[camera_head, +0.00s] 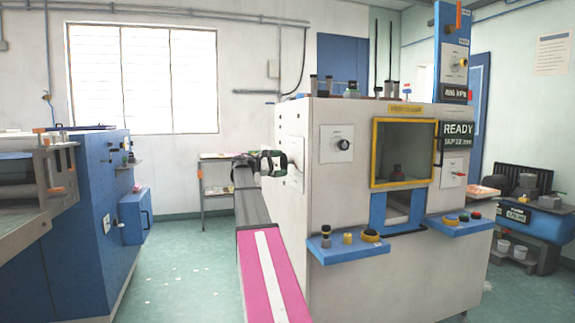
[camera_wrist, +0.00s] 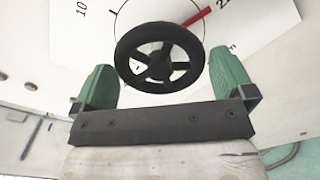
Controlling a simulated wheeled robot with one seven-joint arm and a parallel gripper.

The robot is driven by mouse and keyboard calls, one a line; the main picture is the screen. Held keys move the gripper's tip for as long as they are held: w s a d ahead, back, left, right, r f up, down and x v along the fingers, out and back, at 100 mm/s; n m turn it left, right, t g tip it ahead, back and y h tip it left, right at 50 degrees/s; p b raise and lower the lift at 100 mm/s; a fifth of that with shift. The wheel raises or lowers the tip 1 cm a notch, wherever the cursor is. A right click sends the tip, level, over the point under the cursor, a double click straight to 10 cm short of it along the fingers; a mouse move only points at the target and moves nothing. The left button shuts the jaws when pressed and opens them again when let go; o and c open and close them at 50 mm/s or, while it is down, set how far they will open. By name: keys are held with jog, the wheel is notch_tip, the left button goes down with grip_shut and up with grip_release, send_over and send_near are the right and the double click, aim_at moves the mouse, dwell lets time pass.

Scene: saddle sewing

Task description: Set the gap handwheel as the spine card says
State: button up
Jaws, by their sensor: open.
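The black spoked handwheel (camera_wrist: 159,63) stands on a white dial plate in the wrist view. The dial (camera_wrist: 98,22) shows a "10" at the upper left and a partly cut-off number starting with 2 at the upper right. A red pointer (camera_wrist: 200,16) points toward that upper-right number. My gripper (camera_wrist: 162,70) is open, with one green finger on each side of the wheel; I cannot tell whether they touch it. In the head view my gripper (camera_head: 268,163) is at the left side of the big white machine, by a pale plate (camera_head: 292,163). I cannot make out the spine card.
The white machine (camera_head: 330,215) has a front dial knob (camera_head: 343,144), a yellow-framed window (camera_head: 403,152) and a display (camera_head: 457,135) reading READY with a smaller, unclear line. Blue button shelves (camera_head: 345,248) jut from its front.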

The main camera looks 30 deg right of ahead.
aim_at(282, 163)
jog(key=shift+x, duration=1.75)
jog(key=c, duration=0.6)
jog(key=shift+m, duration=0.3)
jog(key=m, duration=0.4)
jog(key=shift+m, duration=0.3)
jog(key=m, duration=0.5)
jog(key=shift+m, duration=0.3)
